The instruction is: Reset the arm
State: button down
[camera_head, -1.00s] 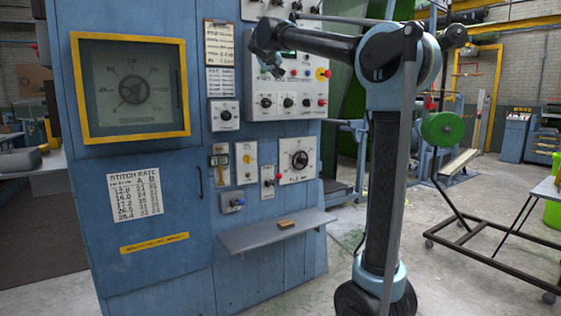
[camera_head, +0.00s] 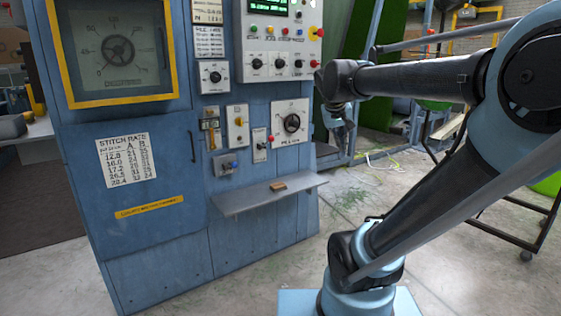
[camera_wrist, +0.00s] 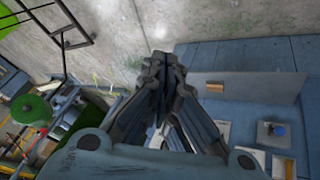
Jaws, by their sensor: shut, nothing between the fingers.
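My gripper (camera_wrist: 163,62) is shut and empty in the wrist view, its dark fingers together over the concrete floor. In the head view my gripper (camera_head: 343,138) hangs at the end of my arm, partly hidden by the wrist and small. It is to the right of the blue machine cabinet (camera_head: 150,240), apart from the control panel. My upper arm link runs level to the left from a raised elbow at the right edge, and the lower link leans to the right.
The cabinet's grey shelf (camera_head: 240,200) holds a small brown block (camera_head: 278,186); in the wrist view the shelf (camera_wrist: 260,86) and block (camera_wrist: 215,86) lie right of the fingers. Dials and knobs cover the control panel (camera_head: 275,92). Open concrete floor (camera_head: 400,200) lies right of the cabinet.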

jog(key=s+a+f+g+y, duration=0.1)
jog(key=s+f+g+y, duration=0.2)
jog(key=s+f, duration=1.6)
notch_tip(320, 180, down, 3)
jog(key=shift+s+a+f, duration=0.1)
jog(key=shift+s+a, duration=0.05)
